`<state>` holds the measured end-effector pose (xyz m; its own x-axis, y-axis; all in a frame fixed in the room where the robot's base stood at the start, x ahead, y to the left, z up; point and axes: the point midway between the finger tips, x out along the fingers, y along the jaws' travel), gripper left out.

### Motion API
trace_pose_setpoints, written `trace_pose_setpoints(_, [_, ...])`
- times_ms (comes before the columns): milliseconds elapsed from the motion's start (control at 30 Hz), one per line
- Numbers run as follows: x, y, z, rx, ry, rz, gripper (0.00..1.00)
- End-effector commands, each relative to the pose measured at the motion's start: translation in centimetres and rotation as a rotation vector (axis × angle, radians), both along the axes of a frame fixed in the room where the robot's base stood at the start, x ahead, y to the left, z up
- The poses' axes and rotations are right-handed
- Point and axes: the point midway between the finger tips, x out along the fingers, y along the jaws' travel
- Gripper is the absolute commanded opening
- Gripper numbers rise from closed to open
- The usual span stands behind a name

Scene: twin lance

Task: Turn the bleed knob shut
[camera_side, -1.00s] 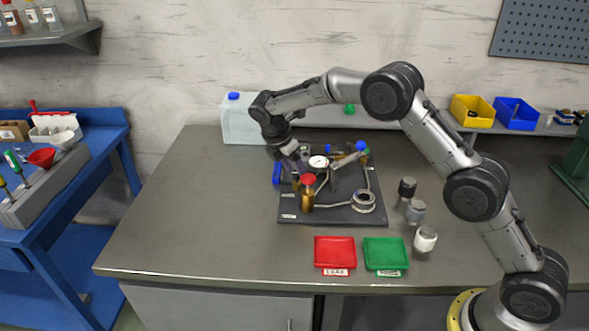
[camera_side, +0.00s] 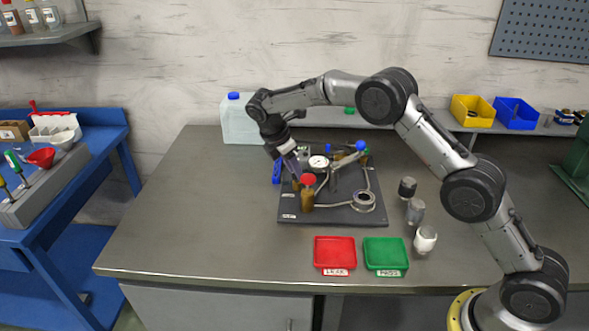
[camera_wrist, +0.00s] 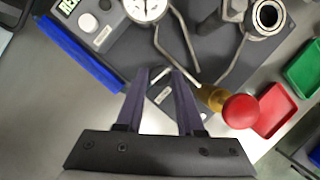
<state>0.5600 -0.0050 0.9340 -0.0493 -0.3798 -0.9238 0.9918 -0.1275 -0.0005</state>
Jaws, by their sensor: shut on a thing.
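A dark test board (camera_side: 345,212) lies on the bench and carries a gauge (camera_side: 318,162), also in the wrist view (camera_wrist: 145,8), metal tubing and a brass cylinder (camera_side: 307,201) with a red cap (camera_side: 308,179). The red cap (camera_wrist: 240,111) is right of my fingers in the wrist view. My gripper (camera_side: 298,178) points down at the board's left part, just left of the red cap.
A red tray (camera_side: 335,252) and a green tray (camera_side: 385,253) stand in front of the board. Several small cylindrical fittings (camera_side: 415,211) stand to its right. A blue bar (camera_wrist: 80,55) runs along the board's left edge. The bench left of the board is clear.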

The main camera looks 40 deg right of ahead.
Motion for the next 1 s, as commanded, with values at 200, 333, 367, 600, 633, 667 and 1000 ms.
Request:
trace_pose_setpoints(200, [0.23, -0.04, -0.01, 0.001, 0.000, -0.181, 0.00])
trace_pose_setpoints(333, [0.37, -0.10, 0.01, 0.001, -0.002, -0.305, 0.00])
trace_pose_setpoints(367, [0.36, -0.10, 0.00, 0.001, -0.001, -0.335, 0.00])
trace_pose_setpoints(600, [0.56, -0.22, 0.03, 0.002, -0.002, -0.562, 0.00])
trace_pose_setpoints(633, [0.55, -0.24, 0.01, 0.002, -0.001, -0.593, 0.00])
trace_pose_setpoints(667, [0.58, -0.25, -0.01, 0.002, -0.002, -0.620, 0.00])
trace_pose_setpoints(1000, [0.75, -0.48, 0.03, 0.002, -0.001, -0.942, 0.00])
